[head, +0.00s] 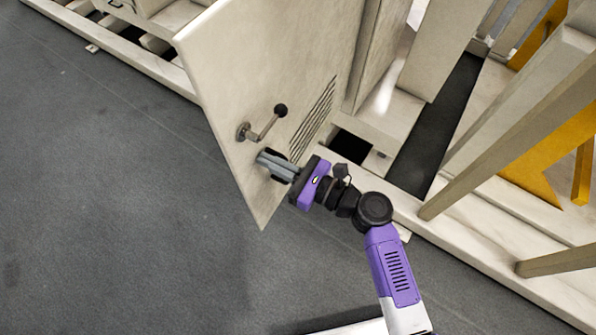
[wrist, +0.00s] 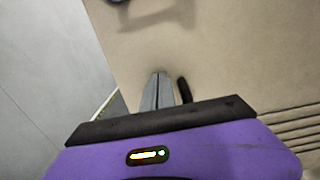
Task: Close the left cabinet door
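The cabinet door (head: 235,65) is a cream panel standing open, swung out over the grey floor. It carries a crank-shaped handle (head: 262,127) with a dark knob and a vent of slats near its right side. My gripper (head: 262,158) is at the door's face, just below the handle. Its fingers look closed together with nothing between them. In the wrist view the gripper's fingers (wrist: 158,88) point at the door panel (wrist: 230,50), and part of the handle (wrist: 118,3) shows at the top edge. I cannot tell whether the fingertips touch the panel.
The cabinet frame (head: 400,130) stands right of the door, with a dark gap (head: 435,120) inside. Cream beams (head: 520,140) and a yellow panel (head: 560,150) stand at the right. The grey floor (head: 90,200) at the left is clear.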

